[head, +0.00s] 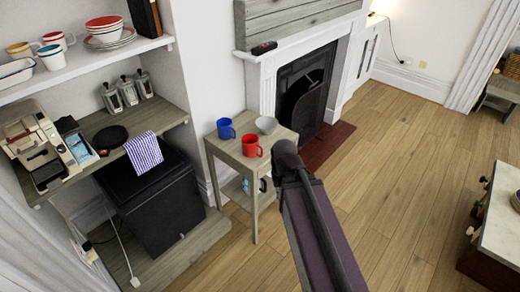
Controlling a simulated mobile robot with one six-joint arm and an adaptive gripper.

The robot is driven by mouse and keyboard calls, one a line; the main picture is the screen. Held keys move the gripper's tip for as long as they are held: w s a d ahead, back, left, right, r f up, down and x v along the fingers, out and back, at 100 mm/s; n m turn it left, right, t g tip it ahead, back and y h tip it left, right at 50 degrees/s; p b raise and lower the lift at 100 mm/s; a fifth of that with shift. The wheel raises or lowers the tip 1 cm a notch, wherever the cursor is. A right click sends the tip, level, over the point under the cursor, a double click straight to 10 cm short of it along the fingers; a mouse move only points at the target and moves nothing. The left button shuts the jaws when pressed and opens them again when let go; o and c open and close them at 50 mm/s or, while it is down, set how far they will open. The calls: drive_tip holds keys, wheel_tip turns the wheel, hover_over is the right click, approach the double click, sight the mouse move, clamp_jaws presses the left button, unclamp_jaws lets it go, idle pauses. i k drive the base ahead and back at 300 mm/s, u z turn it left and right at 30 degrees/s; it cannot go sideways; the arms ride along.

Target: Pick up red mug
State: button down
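A red mug (252,146) stands upright on a small wooden side table (233,155) near the fireplace, at the table's front right.
A fireplace (305,85) stands behind the table. At the left are a shelf of dishes (85,60), a counter with a coffee machine (35,145) and a black cabinet (150,200). A chest (500,235) stands at the right. The wooden floor (410,150) between is clear.

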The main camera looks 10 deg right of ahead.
sight(251, 146)
drive_tip(key=u, duration=0.05)
drive_tip(key=i, duration=0.9)
drive_tip(key=z, duration=1.1)
drive_tip(key=k, duration=0.35)
drive_tip(key=z, duration=0.05)
